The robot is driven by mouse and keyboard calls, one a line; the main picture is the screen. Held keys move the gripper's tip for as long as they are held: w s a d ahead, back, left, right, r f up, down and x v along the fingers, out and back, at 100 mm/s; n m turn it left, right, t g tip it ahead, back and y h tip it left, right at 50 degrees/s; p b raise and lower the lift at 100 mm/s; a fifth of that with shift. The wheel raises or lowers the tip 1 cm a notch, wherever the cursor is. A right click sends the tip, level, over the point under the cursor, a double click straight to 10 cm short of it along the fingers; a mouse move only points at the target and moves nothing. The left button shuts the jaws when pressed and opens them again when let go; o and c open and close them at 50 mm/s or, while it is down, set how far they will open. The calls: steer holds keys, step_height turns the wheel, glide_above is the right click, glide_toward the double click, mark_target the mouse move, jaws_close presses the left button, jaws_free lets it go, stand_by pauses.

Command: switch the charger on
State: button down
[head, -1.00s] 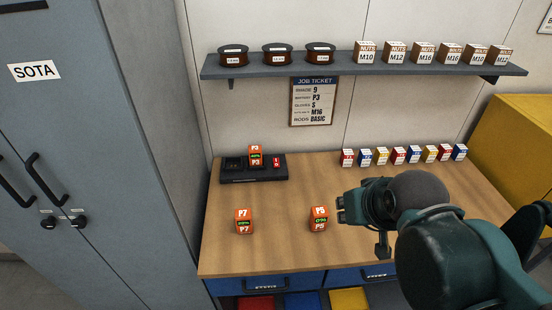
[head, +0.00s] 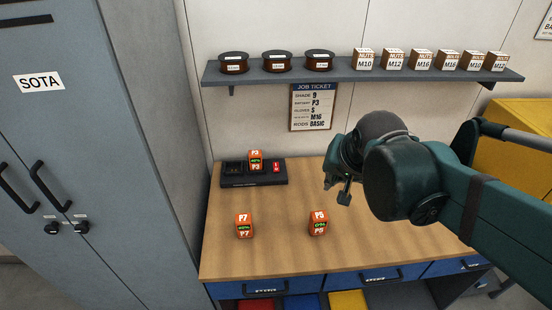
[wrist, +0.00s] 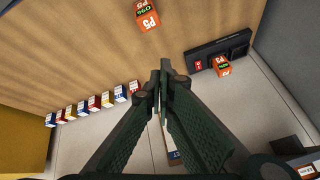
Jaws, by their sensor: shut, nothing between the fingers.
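The black charger (head: 235,182) sits at the back left of the wooden bench. An orange battery marked P3 (head: 256,163) stands in its middle slot, and the left slot looks empty. A red switch (head: 277,167) is at the charger's right end; its position is too small to tell. The charger (wrist: 237,42), switch (wrist: 198,65) and P3 battery (wrist: 222,66) also show in the wrist view. My gripper (head: 328,183) is shut and empty, above the bench to the right of the charger, apart from it. Its closed fingertips (wrist: 164,68) are central in the wrist view.
Batteries P7 (head: 244,225) and P5 (head: 318,223) stand toward the bench's front. A shelf (head: 340,73) with spools and labelled boxes runs above. A job ticket (head: 312,107) hangs on the wall. Small coloured boxes (wrist: 95,103) line the bench's back, hidden by my arm in the head view.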

steer(key=w+a+m+p, duration=0.2)
steer(key=w+m, duration=0.1)
steer(key=w, duration=0.5)
steer(key=m+g+p, duration=0.2)
steer(key=m+p, duration=0.2)
steer(key=m, duration=0.6)
glide_above(276, 164)
steer(key=s, duration=0.5)
step_height(276, 164, down, 9)
steer(key=shift+s, duration=0.15)
steer(key=shift+f, duration=0.15)
steer(key=shift+x, duration=6.85)
steer(key=shift+s+d+f, duration=0.1)
